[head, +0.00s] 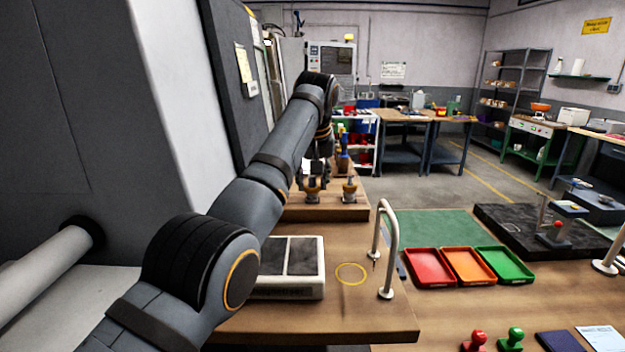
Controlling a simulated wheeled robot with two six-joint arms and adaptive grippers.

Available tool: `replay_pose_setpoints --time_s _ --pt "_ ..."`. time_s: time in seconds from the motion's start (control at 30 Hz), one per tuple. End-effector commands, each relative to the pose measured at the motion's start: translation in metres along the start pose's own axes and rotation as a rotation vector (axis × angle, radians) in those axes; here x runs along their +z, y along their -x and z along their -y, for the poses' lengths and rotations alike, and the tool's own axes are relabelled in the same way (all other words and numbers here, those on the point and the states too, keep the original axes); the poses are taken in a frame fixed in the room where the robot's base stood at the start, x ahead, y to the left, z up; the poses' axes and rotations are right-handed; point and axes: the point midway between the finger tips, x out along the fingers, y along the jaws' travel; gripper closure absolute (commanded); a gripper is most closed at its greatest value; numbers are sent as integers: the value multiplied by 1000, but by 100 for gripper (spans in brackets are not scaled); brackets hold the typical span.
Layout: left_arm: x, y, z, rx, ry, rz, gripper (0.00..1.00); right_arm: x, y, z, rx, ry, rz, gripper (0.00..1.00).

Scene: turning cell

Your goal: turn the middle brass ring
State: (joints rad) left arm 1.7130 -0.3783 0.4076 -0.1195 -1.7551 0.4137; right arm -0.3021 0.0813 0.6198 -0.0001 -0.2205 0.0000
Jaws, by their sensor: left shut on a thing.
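My left arm reaches in from the left and across to a wooden block (325,212) at the far end of the bench. My left gripper (313,178) is small and partly hidden by its own arm. It is shut on a brass ring (312,191), which seems to be the middle one. Another brass ring (350,190) stands to the right on the same block, apart from the gripper. The arm covers the block's left part, so any ring there is hidden. My right gripper is not in view.
A metal arch handle (391,240) rises from the near bench beside a grey-topped box (313,268) and a yellow circle (350,273). Red (430,268), orange (470,267) and green (506,265) trays lie to the right. A big machine wall fills the left.

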Motion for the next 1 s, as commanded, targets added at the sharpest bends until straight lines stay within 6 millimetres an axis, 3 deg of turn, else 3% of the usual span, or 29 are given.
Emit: replay_pose_setpoints --time_s 0.37,0.67,1.0 --pt "0 0 1 22 -48 -1 93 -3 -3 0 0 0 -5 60" --pt "-1 0 3 100 -235 -2 93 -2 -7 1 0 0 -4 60" --pt "-3 2 6 197 -474 -3 93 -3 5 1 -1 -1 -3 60"
